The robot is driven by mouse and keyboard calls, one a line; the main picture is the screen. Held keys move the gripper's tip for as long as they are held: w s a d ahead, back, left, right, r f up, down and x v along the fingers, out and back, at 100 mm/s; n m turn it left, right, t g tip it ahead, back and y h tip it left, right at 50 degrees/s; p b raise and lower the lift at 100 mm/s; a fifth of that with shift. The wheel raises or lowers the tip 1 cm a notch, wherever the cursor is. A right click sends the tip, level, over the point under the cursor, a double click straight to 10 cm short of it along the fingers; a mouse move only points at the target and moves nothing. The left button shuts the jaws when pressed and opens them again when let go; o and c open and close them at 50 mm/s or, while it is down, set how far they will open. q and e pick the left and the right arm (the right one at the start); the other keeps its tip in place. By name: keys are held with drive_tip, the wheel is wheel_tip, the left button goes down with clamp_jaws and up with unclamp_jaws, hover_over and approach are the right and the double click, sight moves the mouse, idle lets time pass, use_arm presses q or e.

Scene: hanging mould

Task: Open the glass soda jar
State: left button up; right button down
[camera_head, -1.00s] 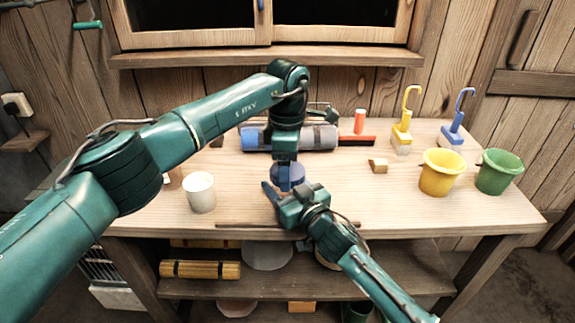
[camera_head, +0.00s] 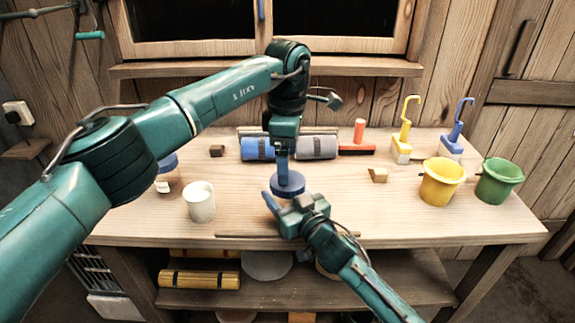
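A round blue lid (camera_head: 288,186) shows near the middle of the workbench, between my two grippers. The jar body beneath it is mostly hidden by my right gripper, so I cannot tell whether the lid is seated on glass. My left gripper (camera_head: 283,167) points straight down at the lid from above; its fingers overlap in this view, and contact with the lid is unclear. My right gripper (camera_head: 275,206) is low at the front of the lid, with one blue finger showing on the left side. Its other finger and its grip are hidden.
A white cup (camera_head: 200,202) stands left of my grippers. Another blue-topped object (camera_head: 168,162) is partly behind my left arm. Blue (camera_head: 257,148) and grey (camera_head: 317,147) rolls lie behind. A yellow bucket (camera_head: 440,183) and green bucket (camera_head: 497,181) stand right.

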sight(288, 200)
use_arm(q)
wheel_tip(288, 200, up, 3)
drive_tip(key=m, duration=0.2)
drive_tip(key=shift+f+m, duration=0.2)
drive_tip(key=shift+m, duration=0.1)
drive_tip(key=shift+f, duration=3.85)
drive_tip(key=shift+c, duration=0.5)
drive_tip(key=c, duration=0.9)
drive_tip(key=shift+n, duration=1.6)
drive_tip(key=o, duration=1.1)
drive_tip(key=shift+r, duration=0.1)
